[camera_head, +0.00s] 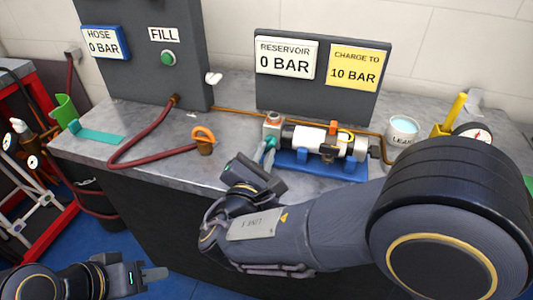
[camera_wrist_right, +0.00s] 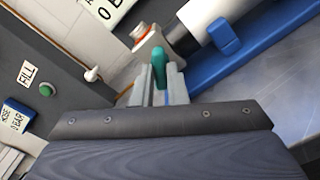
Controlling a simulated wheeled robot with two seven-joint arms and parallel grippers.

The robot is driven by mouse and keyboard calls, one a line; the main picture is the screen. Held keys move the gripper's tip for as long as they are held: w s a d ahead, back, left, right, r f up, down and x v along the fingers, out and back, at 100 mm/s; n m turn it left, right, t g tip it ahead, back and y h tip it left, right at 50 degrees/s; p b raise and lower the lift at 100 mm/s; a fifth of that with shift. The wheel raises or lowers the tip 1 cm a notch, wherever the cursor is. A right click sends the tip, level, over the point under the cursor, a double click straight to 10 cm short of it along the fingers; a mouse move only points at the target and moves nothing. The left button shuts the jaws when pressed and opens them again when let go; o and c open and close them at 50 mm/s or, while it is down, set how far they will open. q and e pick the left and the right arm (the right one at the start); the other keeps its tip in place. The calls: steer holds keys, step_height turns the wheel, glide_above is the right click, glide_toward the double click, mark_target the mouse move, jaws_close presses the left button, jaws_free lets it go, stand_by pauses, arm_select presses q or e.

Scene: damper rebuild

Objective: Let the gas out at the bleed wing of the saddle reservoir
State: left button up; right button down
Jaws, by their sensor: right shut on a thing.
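The saddle reservoir (camera_head: 305,138) is a white and dark cylinder lying in a blue saddle (camera_head: 335,171) on the bench. A pale block with an orange-red top (camera_head: 272,121) is at its left end. The teal bleed wing (camera_wrist_right: 159,68) is on that end. My right gripper (camera_head: 266,152) is shut on the wing, with a finger on each side of it in the right wrist view (camera_wrist_right: 160,85). The reservoir sign (camera_head: 286,57) reads 0 BAR. My left gripper (camera_head: 153,275) is at the lower left, away from the bench top; its jaw gap is unclear.
A dark red hose (camera_head: 150,135) with an orange-handled end (camera_head: 204,138) lies on the bench left of the reservoir. A white cup (camera_head: 402,130) and a gauge (camera_head: 474,133) stand to the right. The hose sign (camera_head: 104,42) reads 0 BAR; a yellow card (camera_head: 354,66) reads CHARGE TO 10 BAR.

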steer(key=shift+f+m+b, duration=0.2)
steer(key=shift+m+b, duration=0.4)
steer(key=shift+b, duration=0.15)
steer(key=shift+r, duration=0.15)
